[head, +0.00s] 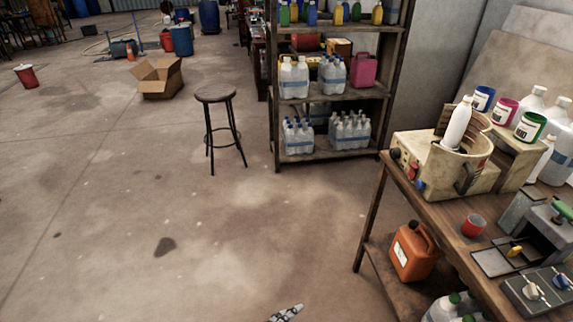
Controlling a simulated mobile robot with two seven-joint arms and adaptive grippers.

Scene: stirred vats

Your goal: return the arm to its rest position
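A small grey metal tip of a gripper (286,313) shows at the bottom edge, near the middle of the head view. It slants up to the right, as if from the left, so I take it as my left gripper. Most of it is cut off by the frame, and whether it is open or shut does not show. It appears over bare concrete floor, apart from the workbench. My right gripper is not in view.
A wooden workbench (436,204) stands at the right, with a cream vat machine (438,168), a red cup (474,226) and switch boxes. An orange jug (413,252) sits on its lower shelf. A stool (215,95) and bottle shelf (330,97) stand further back.

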